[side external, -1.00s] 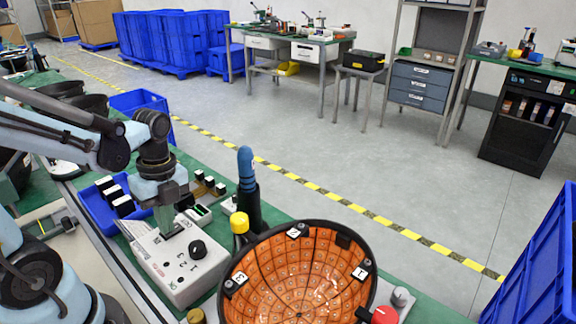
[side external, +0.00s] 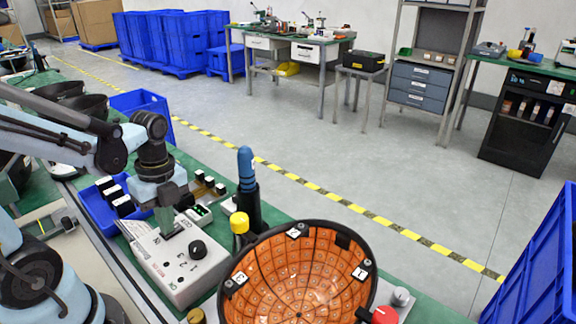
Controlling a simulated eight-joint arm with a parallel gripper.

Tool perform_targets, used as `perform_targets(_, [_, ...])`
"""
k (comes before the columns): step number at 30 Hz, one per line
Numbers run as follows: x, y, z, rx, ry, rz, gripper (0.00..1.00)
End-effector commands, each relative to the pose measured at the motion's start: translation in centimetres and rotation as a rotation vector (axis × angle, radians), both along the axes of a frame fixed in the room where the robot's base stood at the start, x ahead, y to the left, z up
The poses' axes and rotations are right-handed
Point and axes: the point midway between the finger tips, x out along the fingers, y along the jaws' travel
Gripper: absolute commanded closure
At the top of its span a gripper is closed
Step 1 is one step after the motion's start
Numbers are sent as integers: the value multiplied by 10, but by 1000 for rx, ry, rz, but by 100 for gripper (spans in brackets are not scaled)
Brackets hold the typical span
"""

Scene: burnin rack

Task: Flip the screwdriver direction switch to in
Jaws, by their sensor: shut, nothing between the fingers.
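A white control box (side external: 183,281) with printed markings and a black knob (side external: 198,250) stands on the green bench. My gripper (side external: 172,233) points down over the box's upper left part, left of the knob. It is shut with nothing held. Its tips are at or just above the box's top; I cannot tell whether they touch. The direction switch cannot be made out; the gripper may hide it. A blue-handled tool (side external: 246,170), likely the screwdriver, stands upright in a black holder (side external: 247,206) behind the box.
A round black-rimmed fixture with an orange grid inside (side external: 300,275) stands right of the box. A yellow-capped post (side external: 240,223) is between them. A red knob (side external: 384,315) is at the fixture's right. A blue tray (side external: 95,213) with black-and-white blocks lies left of my gripper.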

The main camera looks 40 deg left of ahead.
Motion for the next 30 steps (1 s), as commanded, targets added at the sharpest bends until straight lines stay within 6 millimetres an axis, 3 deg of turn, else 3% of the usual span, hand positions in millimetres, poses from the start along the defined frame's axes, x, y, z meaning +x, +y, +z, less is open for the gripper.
perform_targets(1, [13,-1,-3,1,-56,-5,100])
perform_targets(16, [13,-2,3,-2,-48,-9,100])
perform_targets(30, [3,0,58,0,10,1,100])
